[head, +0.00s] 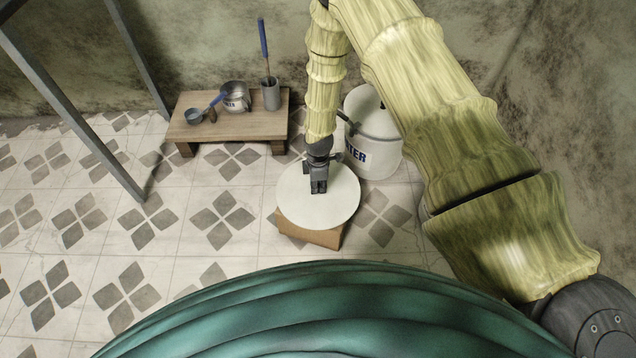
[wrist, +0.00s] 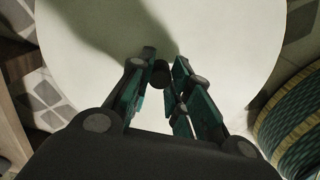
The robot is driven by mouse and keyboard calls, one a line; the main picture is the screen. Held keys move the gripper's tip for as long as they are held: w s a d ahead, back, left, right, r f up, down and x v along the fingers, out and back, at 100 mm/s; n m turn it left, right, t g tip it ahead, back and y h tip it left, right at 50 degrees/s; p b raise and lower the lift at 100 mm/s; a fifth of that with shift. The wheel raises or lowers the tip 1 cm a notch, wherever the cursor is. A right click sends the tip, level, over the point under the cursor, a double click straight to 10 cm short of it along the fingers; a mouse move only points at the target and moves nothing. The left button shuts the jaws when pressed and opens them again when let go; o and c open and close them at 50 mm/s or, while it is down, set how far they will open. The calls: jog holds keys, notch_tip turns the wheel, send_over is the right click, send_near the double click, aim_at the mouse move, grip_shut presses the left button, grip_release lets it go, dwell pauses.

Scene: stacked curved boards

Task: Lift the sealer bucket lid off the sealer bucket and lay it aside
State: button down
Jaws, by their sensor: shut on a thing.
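The sealer bucket lid (head: 339,207) is a round white disc in the head view, over a brown block. I cannot tell whether it touches the block. In the wrist view the lid (wrist: 85,35) fills most of the picture. My gripper (head: 319,188) is above the middle of the lid. In the wrist view its fingers (wrist: 160,75) are shut on the lid's small dark knob. A white bucket (head: 378,158) stands on the floor behind and to the right, apart from the lid. Its visible letters end in "TER"; my arm hides part of it.
The brown block (head: 312,235) sits on the tiled floor, partly under the lid. A low wooden table (head: 228,130) at the back left holds a metal pot (head: 235,97), a ladle (head: 196,114) and a cup (head: 270,94) with a blue-handled tool. Metal legs (head: 95,132) stand left.

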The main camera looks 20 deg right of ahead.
jog(key=shift+f, duration=0.6)
dwell(0.6)
jog(key=c, duration=1.2)
grip_release()
jog(key=shift+c, duration=0.2)
notch_tip(320, 180, up, 12)
